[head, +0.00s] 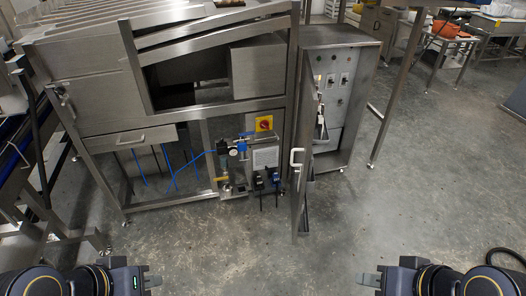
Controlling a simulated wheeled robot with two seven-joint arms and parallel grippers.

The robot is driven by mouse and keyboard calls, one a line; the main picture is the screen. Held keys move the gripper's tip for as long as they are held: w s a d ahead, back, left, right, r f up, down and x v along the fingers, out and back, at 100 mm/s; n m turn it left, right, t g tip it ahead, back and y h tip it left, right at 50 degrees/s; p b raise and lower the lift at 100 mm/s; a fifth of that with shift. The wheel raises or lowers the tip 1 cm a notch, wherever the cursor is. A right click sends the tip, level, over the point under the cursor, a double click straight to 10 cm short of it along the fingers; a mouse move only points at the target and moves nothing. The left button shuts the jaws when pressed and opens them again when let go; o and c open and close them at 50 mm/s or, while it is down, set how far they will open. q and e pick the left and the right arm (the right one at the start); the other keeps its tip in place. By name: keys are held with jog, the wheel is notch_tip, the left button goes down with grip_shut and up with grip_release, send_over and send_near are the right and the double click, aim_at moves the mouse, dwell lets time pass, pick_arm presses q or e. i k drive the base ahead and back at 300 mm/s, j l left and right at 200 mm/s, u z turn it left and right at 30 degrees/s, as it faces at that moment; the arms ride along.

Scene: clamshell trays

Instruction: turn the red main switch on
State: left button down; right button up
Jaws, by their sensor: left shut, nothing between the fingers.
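The red main switch (264,124) is a small red rotary knob on a yellow square plate. It sits on the steel machine's frame, above a white label plate and left of the open cabinet door. It is too small to tell which way the knob is turned. My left gripper (151,276) is at the bottom left, shut and empty, well below and left of the switch. My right gripper (369,280) is at the bottom right, far from the switch, and its fingers are too indistinct to judge. Neither gripper touches anything.
A steel cabinet door (302,185) with a white handle stands open, projecting forward right of the switch. The control cabinet (360,85) is behind it. Blue hoses and a gauge (225,148) sit left of the switch. The concrete floor (255,255) in front is clear.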

aim_at(264, 124)
jog(key=i+l, duration=0.1)
jog(key=i, duration=0.4)
jog(key=i+l, duration=0.1)
jog(key=i, duration=0.45)
jog(key=i+u, duration=0.15)
jog(key=u, duration=0.35)
jog(key=i+l+u, duration=0.1)
jog(key=u, duration=0.35)
jog(key=i+l+u, duration=0.1)
jog(key=u, duration=0.4)
jog(key=i+l, duration=0.3)
jog(key=l, duration=0.1)
